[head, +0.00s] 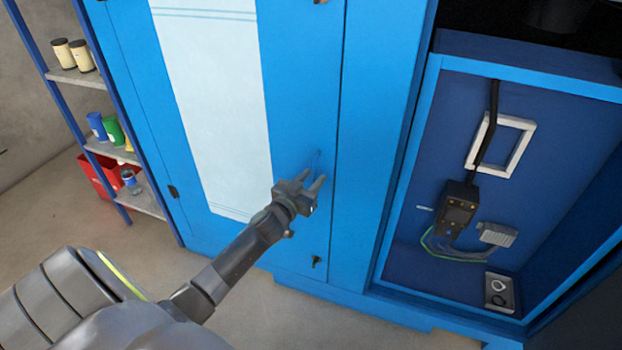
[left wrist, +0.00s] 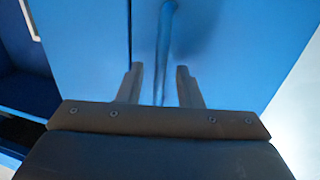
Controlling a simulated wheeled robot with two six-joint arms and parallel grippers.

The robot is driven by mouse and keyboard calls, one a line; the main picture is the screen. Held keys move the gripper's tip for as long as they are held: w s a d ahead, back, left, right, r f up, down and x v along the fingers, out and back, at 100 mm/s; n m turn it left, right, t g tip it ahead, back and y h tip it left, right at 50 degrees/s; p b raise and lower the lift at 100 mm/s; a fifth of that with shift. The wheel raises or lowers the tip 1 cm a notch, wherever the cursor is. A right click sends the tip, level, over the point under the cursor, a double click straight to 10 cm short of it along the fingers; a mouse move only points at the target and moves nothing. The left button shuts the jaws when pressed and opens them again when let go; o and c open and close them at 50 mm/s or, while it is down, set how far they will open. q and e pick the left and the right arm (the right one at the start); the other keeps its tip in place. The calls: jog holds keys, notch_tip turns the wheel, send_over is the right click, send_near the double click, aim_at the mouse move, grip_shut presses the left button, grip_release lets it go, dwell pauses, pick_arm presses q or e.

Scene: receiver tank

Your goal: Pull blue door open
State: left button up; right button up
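The blue door (head: 300,90) has a pale panel on its left part and looks shut, flush with the cabinet front. A slim blue vertical handle (head: 318,157) is near the door's right edge, partly hidden by my gripper. My left gripper (head: 312,180) is at the handle, fingers pointing to the door. In the left wrist view the two fingers (left wrist: 159,78) are apart, with the handle (left wrist: 165,45) running between them and a gap on each side. Whether the tips touch the door is hard to tell. My right gripper is not in view.
Right of the door is an open blue compartment with a dark control box (head: 458,208), cables, a white frame (head: 500,145) and a small grey tray (head: 500,292). A shelf (head: 140,198) with cans and a red bin (head: 100,175) stands at left. The floor (head: 240,310) before the door looks clear.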

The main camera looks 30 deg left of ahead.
pick_arm(q)
grip_shut()
dwell(0.3)
